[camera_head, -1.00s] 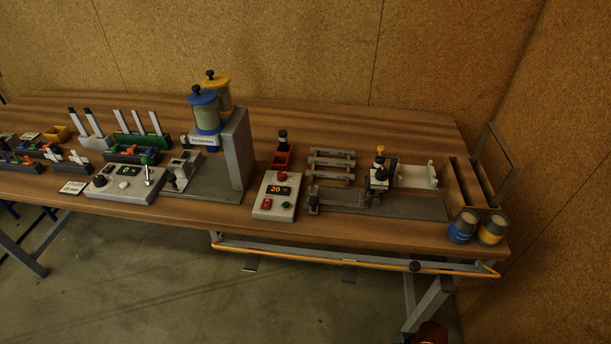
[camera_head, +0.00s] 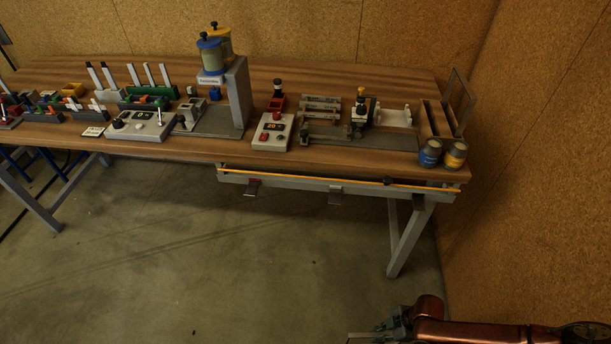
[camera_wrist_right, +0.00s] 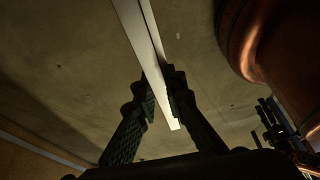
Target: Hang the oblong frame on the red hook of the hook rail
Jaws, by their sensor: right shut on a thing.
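My right gripper (camera_wrist_right: 160,95) is shut on a long, thin, pale piece with two parallel strips, apparently the edge of the oblong frame (camera_wrist_right: 137,28). It runs from between the fingers out past the top of the right wrist view, so most of its shape is hidden. In the head view my right arm lies low at the bottom right, over the floor in front of the table. Its gripper (camera_head: 378,336) is cut by the bottom edge. My left gripper is out of view.
A wooden table (camera_head: 330,73) stands ahead, holding dispensers, control boxes and fixtures. A grey frame (camera_head: 468,92) stands in a wooden slotted rack (camera_head: 425,122) at its right end, beside two jars (camera_head: 443,153). A cork wall (camera_head: 550,150) closes the right. The floor (camera_head: 200,260) in front is clear.

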